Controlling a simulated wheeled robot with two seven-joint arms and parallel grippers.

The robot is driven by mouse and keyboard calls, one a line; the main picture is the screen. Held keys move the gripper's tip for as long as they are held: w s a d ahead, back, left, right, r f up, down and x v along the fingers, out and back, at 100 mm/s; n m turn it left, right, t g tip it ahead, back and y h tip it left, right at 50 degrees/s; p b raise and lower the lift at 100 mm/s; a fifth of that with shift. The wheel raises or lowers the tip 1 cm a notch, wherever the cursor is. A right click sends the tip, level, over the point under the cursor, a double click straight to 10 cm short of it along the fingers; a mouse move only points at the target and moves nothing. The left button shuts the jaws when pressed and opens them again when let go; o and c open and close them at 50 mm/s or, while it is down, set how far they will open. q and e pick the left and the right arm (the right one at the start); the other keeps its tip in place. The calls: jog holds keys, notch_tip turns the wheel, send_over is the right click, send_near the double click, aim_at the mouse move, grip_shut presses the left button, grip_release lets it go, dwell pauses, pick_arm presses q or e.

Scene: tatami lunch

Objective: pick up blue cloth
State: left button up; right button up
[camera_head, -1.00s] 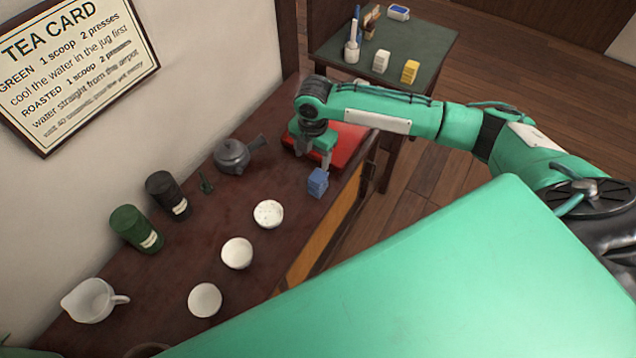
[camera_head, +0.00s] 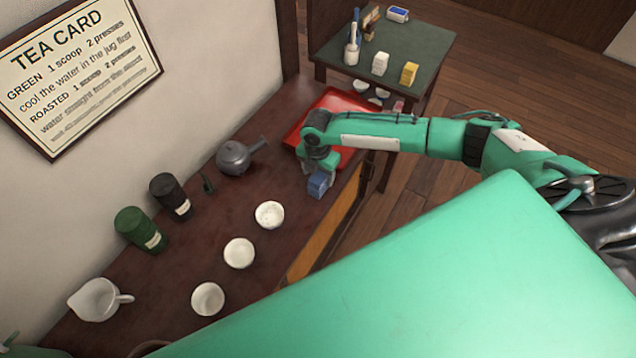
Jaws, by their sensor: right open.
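My left gripper is not in view.
The red tray (camera_head: 326,106) lies behind my right gripper. A grey teapot (camera_head: 234,158) and white cups (camera_head: 269,214) stand to the left. Two canisters (camera_head: 141,229) and a white jug (camera_head: 96,299) stand farther left. A green-topped side table (camera_head: 425,45) is behind.

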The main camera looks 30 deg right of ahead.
aim_at(318, 177)
jog(key=shift+f+p, duration=0.3)
jog(key=shift+f, duration=1.35)
jog(key=c, duration=1.1)
jog(key=shift+r, duration=0.1)
notch_tip(318, 177, up, 20)
jog(key=b, duration=0.3)
